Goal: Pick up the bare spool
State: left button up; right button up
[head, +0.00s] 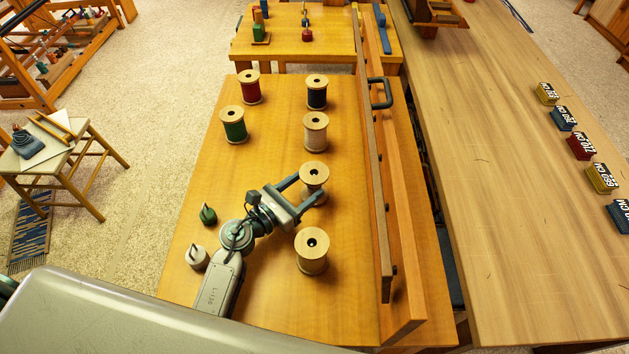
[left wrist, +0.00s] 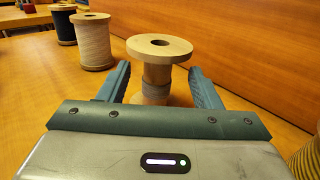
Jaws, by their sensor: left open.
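A wooden spool (head: 314,174) stands upright on the orange wooden table, in the right-hand row. In the left wrist view its core (left wrist: 157,75) shows mostly bare wood with a narrow grey-tan band low down. My left gripper (head: 304,192) is open, with one finger on each side of this spool. In the left wrist view the fingers (left wrist: 160,78) flank its core below the top flange, with gaps visible. The spool's base is partly hidden by the gripper body. My right gripper is not in view.
A tan-wound spool (head: 312,252) stands close by in front; a cream spool (head: 315,132) stands behind. Black (head: 317,92), red (head: 249,87) and green (head: 234,125) spools stand farther back. A wooden rail (head: 374,170) bounds the right side. Small green (head: 208,215) and whitish (head: 197,258) pieces lie left.

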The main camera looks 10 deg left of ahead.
aim_at(309, 183)
pick_arm(q)
jog(key=x, duration=0.1)
jog(key=p+x, duration=0.1)
jog(key=x, duration=0.1)
jog(key=shift+w+r, duration=0.25)
jog(key=shift+w, duration=0.1)
jog(key=shift+w+d+f, duration=0.15)
jog(key=c, duration=1.1)
jog(key=shift+o, duration=0.2)
notch_tip(309, 183, up, 10)
jog(key=shift+r+p, duration=0.1)
jog(key=shift+p, duration=0.6)
notch_tip(309, 183, up, 3)
jog(key=p, duration=0.3)
jog(key=shift+r, duration=0.15)
